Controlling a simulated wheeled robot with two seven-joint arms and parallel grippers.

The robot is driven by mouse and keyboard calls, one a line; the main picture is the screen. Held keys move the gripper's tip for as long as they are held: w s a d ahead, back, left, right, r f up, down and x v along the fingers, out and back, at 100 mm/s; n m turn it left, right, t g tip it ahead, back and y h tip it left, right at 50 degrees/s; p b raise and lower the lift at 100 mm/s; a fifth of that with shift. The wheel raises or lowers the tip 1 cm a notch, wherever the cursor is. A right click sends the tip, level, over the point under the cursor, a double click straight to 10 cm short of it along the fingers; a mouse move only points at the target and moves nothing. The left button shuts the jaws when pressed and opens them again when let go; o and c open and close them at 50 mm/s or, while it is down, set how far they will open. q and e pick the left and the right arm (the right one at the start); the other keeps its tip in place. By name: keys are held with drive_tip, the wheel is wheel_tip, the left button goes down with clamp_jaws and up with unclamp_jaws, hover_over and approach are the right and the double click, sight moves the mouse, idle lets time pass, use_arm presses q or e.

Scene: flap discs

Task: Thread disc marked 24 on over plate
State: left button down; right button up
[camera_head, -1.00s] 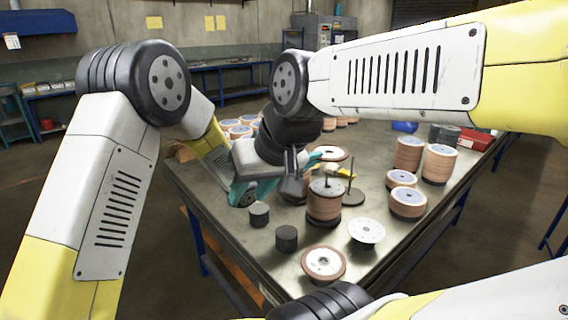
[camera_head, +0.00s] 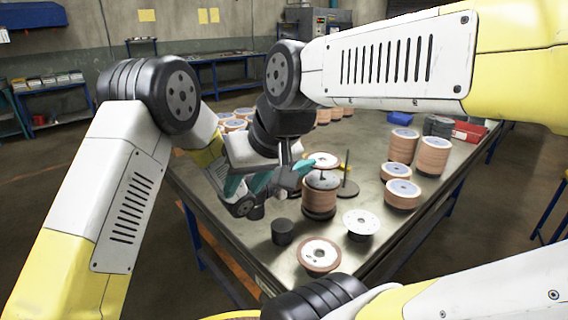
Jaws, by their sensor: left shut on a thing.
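A flap disc (camera_head: 323,158) with a pale top and brownish rim is up at the tip of my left gripper (camera_head: 304,166), tilted slightly above a stack of discs (camera_head: 320,200). My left gripper is mostly hidden behind my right wrist; only a teal fingertip shows. The number on the disc cannot be read. A thin upright post (camera_head: 347,162) on a dark round base stands just right of the stack. Whether the disc is around the stack's own post cannot be told. My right gripper (camera_head: 247,190) hangs left of the stack, its teal fingers apart and seemingly empty.
Black cylinders, one clear (camera_head: 282,232), stand left of the stack. Disc stacks (camera_head: 402,194) stand to the right, with a blue bin (camera_head: 402,126) and red bin (camera_head: 468,132) behind.

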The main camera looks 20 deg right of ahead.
use_arm(q)
drive_tip(key=shift+f, duration=1.6)
idle(0.4)
drive_tip(key=shift+f, duration=1.1)
drive_tip(key=c, duration=1.5)
unclamp_jaws()
drive_tip(key=shift+f, duration=0.15)
